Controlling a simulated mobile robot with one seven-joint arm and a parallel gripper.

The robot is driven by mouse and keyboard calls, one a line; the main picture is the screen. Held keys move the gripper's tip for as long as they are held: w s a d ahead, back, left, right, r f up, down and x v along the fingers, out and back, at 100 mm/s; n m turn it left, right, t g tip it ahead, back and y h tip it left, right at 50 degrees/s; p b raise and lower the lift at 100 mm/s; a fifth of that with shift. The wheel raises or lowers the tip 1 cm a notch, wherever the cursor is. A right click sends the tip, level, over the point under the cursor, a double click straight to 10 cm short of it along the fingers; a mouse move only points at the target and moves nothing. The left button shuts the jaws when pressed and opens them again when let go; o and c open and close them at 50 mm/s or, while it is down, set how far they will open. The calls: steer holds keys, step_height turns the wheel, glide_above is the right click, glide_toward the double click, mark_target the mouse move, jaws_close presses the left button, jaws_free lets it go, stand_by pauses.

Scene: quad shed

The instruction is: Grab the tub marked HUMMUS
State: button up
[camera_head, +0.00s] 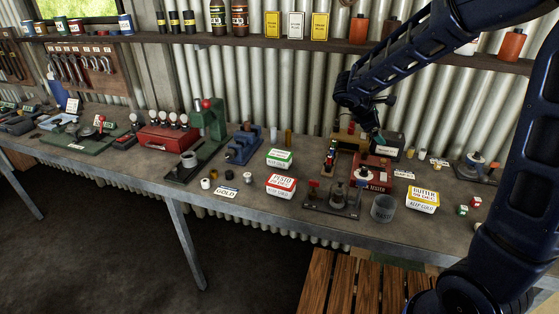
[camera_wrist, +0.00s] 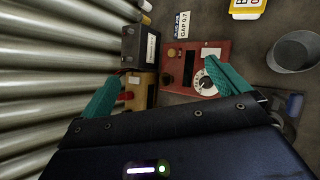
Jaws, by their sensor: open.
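Three small white tubs stand on the workbench in the head view. One has a green-edged lid (camera_head: 279,158); its lettering is too small for me to read surely, and it may be the HUMMUS tub. In front of it is a red-edged tub (camera_head: 281,186) that seems to read PESTO. A yellow-edged tub (camera_head: 423,200) reading BUTTER stands to the right; part of it shows in the wrist view (camera_wrist: 247,9). My gripper (camera_wrist: 162,69) is open and empty, its teal fingers above the red tester box. In the head view my gripper (camera_head: 377,130) is well right of the green-edged tub.
The red tester (camera_head: 371,174), a dark box (camera_head: 388,146), a grey cup (camera_head: 383,209) and a black-based device (camera_head: 333,198) crowd the bench near my gripper. A blue vise (camera_head: 243,144) and green press (camera_head: 207,130) stand left of the green-edged tub. A shelf runs above.

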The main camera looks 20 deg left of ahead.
steer(key=a+f+n+t+y, duration=0.15)
steer(key=a+f+n, duration=0.25)
steer(key=a, duration=0.5)
steer(key=a+f+n+t, duration=0.3)
steer(key=a+n, duration=0.1)
steer(key=a, duration=0.5)
steer(key=n+t+y, duration=0.2)
steer(key=n+y, duration=0.2)
steer(key=n, duration=0.3)
glide_toward(280, 153)
steer(key=shift+w+a+f, duration=0.15)
steer(key=shift+w+f, duration=0.1)
steer(key=shift+f, duration=0.05)
steer(key=x, duration=1)
steer(key=shift+w+d+f, duration=0.15)
steer(key=shift+w+d, duration=0.05)
steer(key=shift+w, duration=0.1)
steer(key=c, duration=0.9)
